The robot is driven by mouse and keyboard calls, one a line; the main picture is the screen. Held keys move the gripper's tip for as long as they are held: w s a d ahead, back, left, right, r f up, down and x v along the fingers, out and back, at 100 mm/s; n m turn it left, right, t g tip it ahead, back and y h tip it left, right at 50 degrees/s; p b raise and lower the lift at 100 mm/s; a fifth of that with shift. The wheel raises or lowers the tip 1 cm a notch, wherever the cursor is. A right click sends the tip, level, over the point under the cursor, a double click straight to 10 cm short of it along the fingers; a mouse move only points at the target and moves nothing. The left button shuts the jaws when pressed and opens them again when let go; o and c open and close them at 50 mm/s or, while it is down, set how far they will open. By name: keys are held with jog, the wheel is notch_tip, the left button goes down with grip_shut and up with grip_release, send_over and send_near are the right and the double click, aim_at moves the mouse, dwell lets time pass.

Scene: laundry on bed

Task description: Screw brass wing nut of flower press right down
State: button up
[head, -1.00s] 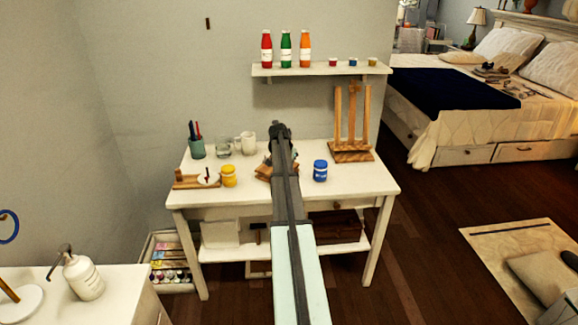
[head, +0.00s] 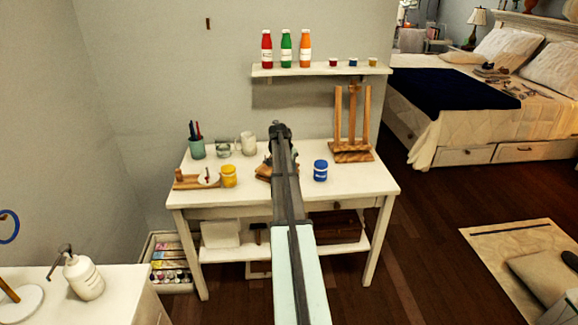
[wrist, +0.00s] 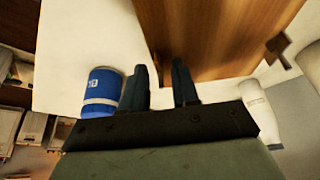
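The flower press (head: 263,173) is a wooden block on the white table, mostly hidden behind my arm in the head view. In the wrist view its wooden board (wrist: 215,35) fills the upper right. My gripper (wrist: 160,68) shows two dark fingers with a gap between them, at the left edge of the board. A small brown part shows between the fingertips, too unclear to name. I cannot make out the brass wing nut in either view, nor whether the fingers touch anything. A dark wooden piece (wrist: 280,48) sticks out at the board's right side.
A blue jar (head: 320,171) stands right of the press; it is close beside the left finger in the wrist view (wrist: 101,92). A yellow jar (head: 229,176), glass (head: 223,148), white mug (head: 248,144) and easel (head: 351,155) share the table (head: 365,187). The front right is clear.

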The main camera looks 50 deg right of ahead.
jog(key=v, duration=1.3)
jog(key=shift+a+r, duration=0.2)
jog(key=shift+r, duration=0.2)
jog(key=s+a+f+n+g+y, duration=0.15)
jog(key=s+a+f+n, duration=0.45)
jog(key=a+f, duration=1.25)
jog(key=s+a+f+n+y, duration=0.3)
jog(key=s+a+f+n, duration=0.35)
jog(key=a+f, duration=1.2)
jog(key=s+a+f+n+g, duration=0.1)
jog(key=s+a+f+g, duration=0.1)
jog(key=s+a+f, duration=0.3)
jog(key=s+a+f+n+g, duration=0.1)
jog(key=s+a+f, duration=0.4)
jog(key=s+a, duration=0.8)
jog(key=s+a+f+n+g, duration=0.2)
jog(key=s+a+f, duration=0.3)
jog(key=s+a, duration=0.4)
jog(key=shift+s+g, duration=0.45)
jog(key=shift+s, duration=0.25)
